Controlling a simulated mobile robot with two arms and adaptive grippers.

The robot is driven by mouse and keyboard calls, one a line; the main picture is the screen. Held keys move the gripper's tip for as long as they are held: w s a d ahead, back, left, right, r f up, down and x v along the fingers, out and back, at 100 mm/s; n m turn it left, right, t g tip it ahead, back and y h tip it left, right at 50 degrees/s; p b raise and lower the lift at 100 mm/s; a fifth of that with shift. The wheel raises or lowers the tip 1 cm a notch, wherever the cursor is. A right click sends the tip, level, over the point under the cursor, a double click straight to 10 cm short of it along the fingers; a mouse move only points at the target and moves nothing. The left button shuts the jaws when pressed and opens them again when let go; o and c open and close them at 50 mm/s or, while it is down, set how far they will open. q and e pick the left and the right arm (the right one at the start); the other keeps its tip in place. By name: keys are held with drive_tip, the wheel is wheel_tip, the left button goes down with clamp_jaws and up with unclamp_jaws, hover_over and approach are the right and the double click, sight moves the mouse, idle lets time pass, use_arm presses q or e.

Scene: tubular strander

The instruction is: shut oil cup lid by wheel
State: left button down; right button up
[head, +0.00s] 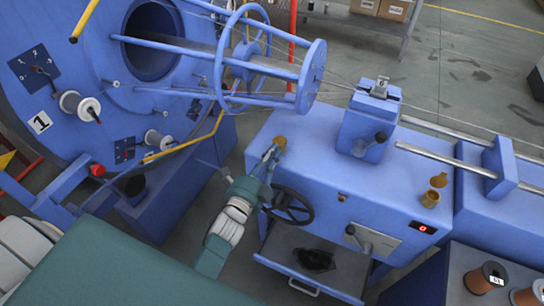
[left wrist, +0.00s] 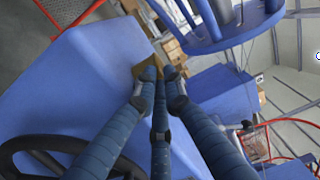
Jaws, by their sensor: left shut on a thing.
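The brass oil cup by the wheel (head: 280,141) sits on the blue machine top, near its left edge, above the black handwheel (head: 291,206). My left gripper (head: 273,153) reaches up to it from below, and its fingertips meet at the brass. In the left wrist view the fingertips of my left gripper (left wrist: 162,74) are close together against the brass part (left wrist: 146,69). The fingers hide much of the cup, so I cannot tell how its lid stands. My right gripper is in neither view.
A second brass oil cup (head: 430,199) on the right has its lid (head: 438,180) raised. A blue block with a lever (head: 369,125) stands on the machine top. The blue spoked strander frame (head: 312,75) hangs close above my left gripper. An open drawer (head: 317,265) lies below.

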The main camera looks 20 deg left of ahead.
use_arm(q)
drive_tip(key=c, duration=1.8)
unclamp_jaws()
drive_tip(key=shift+c, duration=0.2)
drive_tip(key=shift+s, duration=0.1)
drive_tip(key=s, duration=1.2)
drive_tip(key=shift+a+f, duration=0.15)
